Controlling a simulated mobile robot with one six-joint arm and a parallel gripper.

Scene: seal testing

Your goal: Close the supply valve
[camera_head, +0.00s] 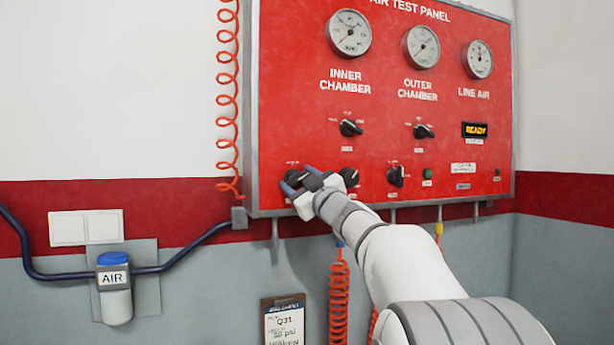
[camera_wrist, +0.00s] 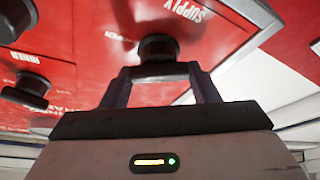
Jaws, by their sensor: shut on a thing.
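The supply valve is a black knob (camera_wrist: 158,47) low on the red panel, with the word SUPPLY (camera_wrist: 187,10) beside it in the wrist view. My gripper (camera_wrist: 160,76) has its two fingers on either side of the knob's handle and is shut on it. In the head view my gripper (camera_head: 299,180) reaches the panel's lower left corner, and its blue-grey fingers straddle the dark knob (camera_head: 293,177), which is partly hidden. The knob's exact pointer setting cannot be read.
The red air test panel (camera_head: 300,130) carries gauges, further knobs and a lit READY display (camera_head: 476,130). A neighbouring black knob (camera_head: 349,177) is close to the right of my gripper. An orange coiled hose (camera_head: 227,100) hangs at left; a clipboard (camera_head: 284,322) hangs below.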

